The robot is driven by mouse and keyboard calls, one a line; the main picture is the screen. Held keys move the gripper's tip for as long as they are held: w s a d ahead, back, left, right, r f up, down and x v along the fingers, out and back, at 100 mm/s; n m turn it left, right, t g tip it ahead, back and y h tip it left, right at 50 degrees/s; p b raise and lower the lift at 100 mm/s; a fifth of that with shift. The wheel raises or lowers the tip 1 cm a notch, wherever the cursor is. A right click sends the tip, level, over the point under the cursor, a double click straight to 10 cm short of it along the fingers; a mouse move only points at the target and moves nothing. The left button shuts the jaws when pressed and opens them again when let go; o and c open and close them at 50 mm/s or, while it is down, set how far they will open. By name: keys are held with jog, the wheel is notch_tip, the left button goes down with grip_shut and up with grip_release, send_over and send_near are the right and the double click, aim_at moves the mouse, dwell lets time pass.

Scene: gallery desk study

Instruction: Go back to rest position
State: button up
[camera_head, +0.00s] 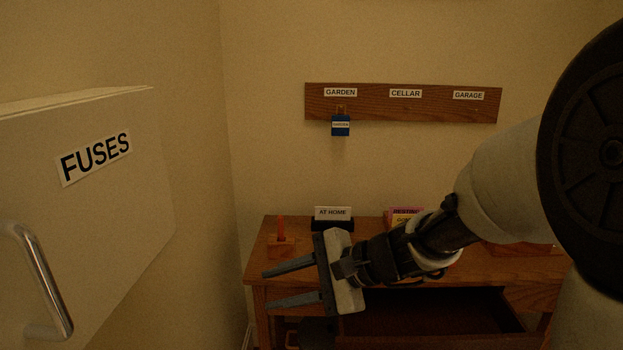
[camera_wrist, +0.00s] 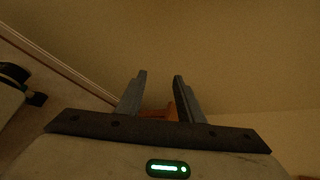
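My gripper (camera_head: 290,285) is in the head view, in front of the wooden desk (camera_head: 258,262) at its left end. Its two grey fingers point left and are spread apart, with nothing between them. In the wrist view my gripper (camera_wrist: 160,92) also shows both fingers apart. An orange-brown thing (camera_wrist: 172,110) lies beyond the fingers there; I cannot tell what it is. My arm comes in from the right and hides part of the desk top.
A drawer (camera_head: 430,312) in the desk stands open. An "AT HOME" sign (camera_head: 333,213) and a red stick in a wooden block (camera_head: 281,240) are on the desk. A blue tag (camera_head: 341,126) hangs under GARDEN on the wall board (camera_head: 377,105). A "FUSES" door (camera_head: 95,215) fills the left.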

jog(key=s+d+r+n+t+h, duration=0.2)
jog(key=s+d+r+n+h, duration=0.1)
jog(key=s+d+n+h, duration=1.15)
jog(key=d+r+m+y+p, duration=0.1)
jog(key=d+r+p, duration=0.1)
jog(key=r+p, duration=1)
jog(key=s+d+r+m+y+p, duration=0.1)
jog(key=d+r+y+p, duration=0.1)
jog(key=r+p, duration=1)
jog(key=shift+s+d+r+m+p, duration=0.2)
jog(key=shift+d+r+m+p, duration=0.15)
jog(key=shift+d+r, duration=0.1)
